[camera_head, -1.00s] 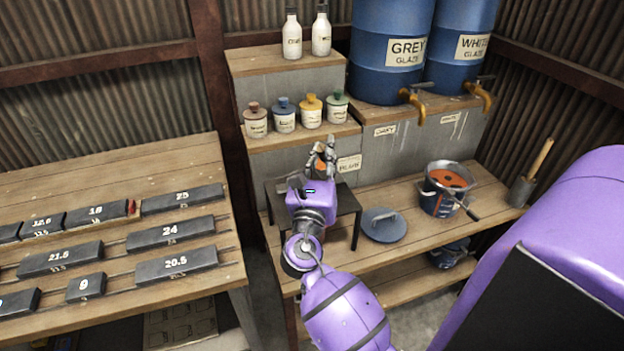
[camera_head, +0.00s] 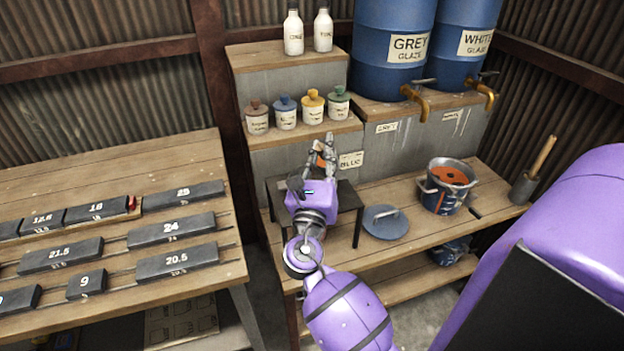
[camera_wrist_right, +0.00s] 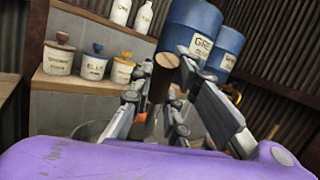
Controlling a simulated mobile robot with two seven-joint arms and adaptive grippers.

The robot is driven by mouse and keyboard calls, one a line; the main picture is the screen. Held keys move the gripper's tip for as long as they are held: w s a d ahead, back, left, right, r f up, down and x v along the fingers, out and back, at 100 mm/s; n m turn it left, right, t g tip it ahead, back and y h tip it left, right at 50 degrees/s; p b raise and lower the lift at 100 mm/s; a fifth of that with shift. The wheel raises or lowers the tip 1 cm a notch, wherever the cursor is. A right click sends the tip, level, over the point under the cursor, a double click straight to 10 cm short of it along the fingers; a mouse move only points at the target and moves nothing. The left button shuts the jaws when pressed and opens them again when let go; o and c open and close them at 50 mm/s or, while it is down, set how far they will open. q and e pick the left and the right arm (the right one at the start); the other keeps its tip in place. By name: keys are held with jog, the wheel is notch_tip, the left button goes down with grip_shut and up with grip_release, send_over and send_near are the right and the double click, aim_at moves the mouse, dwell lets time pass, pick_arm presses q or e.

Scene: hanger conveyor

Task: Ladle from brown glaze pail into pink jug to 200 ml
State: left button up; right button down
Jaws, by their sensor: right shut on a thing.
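My right gripper (camera_head: 322,152) is over the dark stand (camera_head: 347,207) on the bench, its fingers closed around a small orange-brown thing (camera_head: 318,159). In the right wrist view a round wooden end (camera_wrist_right: 174,69) shows between the fingers; I cannot tell for sure that it is a ladle's handle. An open metal pail (camera_head: 428,199) with a blue label and orange-brown glaze inside stands on the bench to the right, apart from the gripper. No pink jug can be made out; the hand and forearm cover part of the stand. My left gripper is not in view.
A blue-grey lid (camera_head: 386,223) lies between stand and pail. A grey pot (camera_head: 522,187) with a wooden handle stands at the right. Lidded jars (camera_head: 285,119) and blue drums (camera_head: 391,50) with taps are behind. Dark numbered blocks (camera_head: 171,230) lie on the left table.

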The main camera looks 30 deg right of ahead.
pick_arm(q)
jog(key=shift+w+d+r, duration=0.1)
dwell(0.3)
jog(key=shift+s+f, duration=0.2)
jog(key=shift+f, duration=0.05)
pick_arm(e)
jog(key=shift+a+f+n, duration=0.1)
jog(key=shift+a+n, duration=0.1)
jog(key=shift+n, duration=0.1)
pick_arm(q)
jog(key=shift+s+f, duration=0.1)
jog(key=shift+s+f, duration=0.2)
pick_arm(e)
jog(key=shift+w+a+f+n+t, duration=0.1)
jog(key=shift+a+n+t, duration=0.15)
jog(key=shift+n+t, duration=0.15)
pick_arm(q)
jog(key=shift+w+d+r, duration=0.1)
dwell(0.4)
jog(key=shift+b, duration=0.35)
pick_arm(e)
jog(key=shift+a, duration=0.15)
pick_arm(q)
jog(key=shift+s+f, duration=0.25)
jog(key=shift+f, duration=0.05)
pick_arm(e)
jog(key=shift+a+f+n, duration=0.1)
jog(key=shift+f+n, duration=0.05)
jog(key=shift+n, duration=0.25)
